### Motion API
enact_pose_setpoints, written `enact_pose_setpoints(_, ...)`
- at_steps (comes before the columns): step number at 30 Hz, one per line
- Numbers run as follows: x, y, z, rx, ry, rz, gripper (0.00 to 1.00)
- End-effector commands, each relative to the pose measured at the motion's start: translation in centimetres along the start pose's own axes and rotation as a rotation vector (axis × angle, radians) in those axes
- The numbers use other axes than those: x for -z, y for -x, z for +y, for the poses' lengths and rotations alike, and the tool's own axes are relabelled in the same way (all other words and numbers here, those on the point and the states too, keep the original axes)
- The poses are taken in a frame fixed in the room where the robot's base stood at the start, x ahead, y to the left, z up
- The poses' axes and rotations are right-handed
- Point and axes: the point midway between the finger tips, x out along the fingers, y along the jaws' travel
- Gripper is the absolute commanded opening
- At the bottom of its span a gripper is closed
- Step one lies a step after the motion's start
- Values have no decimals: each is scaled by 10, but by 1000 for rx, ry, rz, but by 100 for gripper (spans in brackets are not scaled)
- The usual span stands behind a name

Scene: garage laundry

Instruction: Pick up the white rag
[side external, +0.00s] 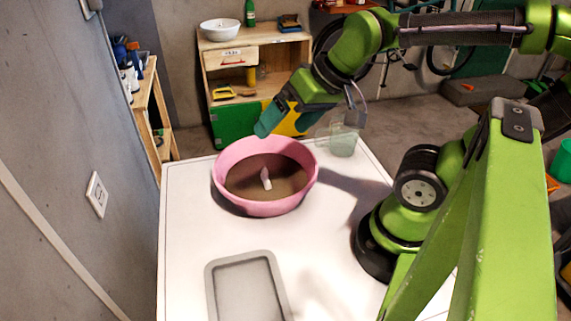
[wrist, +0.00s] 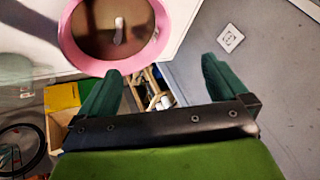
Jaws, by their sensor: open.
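A small white piece, likely the white rag (side external: 266,180), lies inside a pink basin (side external: 229,194) with a brown interior. It stands up a little from the basin floor. In the wrist view the white piece (wrist: 119,32) shows inside the pink basin (wrist: 72,50) at the top left. My gripper (side external: 268,128) is above the basin's far rim in the side view, tilted and apart from the white piece. In the wrist view my gripper (wrist: 158,82) has its two green fingers spread with nothing between them.
The basin stands on a white table (side external: 185,260). A grey tray (side external: 245,290) lies at the table's front. A clear greenish container (side external: 343,141) stands right of the basin. A grey wall with an outlet (side external: 97,194) is at left. A wooden cabinet (side external: 246,84) stands behind.

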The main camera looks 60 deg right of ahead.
Motion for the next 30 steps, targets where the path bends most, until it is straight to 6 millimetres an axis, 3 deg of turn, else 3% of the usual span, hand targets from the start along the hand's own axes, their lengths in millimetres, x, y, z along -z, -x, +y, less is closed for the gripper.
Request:
enact_pose_setpoints(12, 57, -73, 28, -300, -221, -342, 100)
enact_pose_setpoints(16, 72, -85, 38, -399, -309, -389, 100)
enact_pose_setpoints(19, 81, -82, 41, -449, -376, -390, 100)
enact_pose_setpoints(23, 73, -87, 45, -468, -415, -398, 100)
enact_pose_setpoints(30, 49, -128, 63, -467, -413, -399, 100)
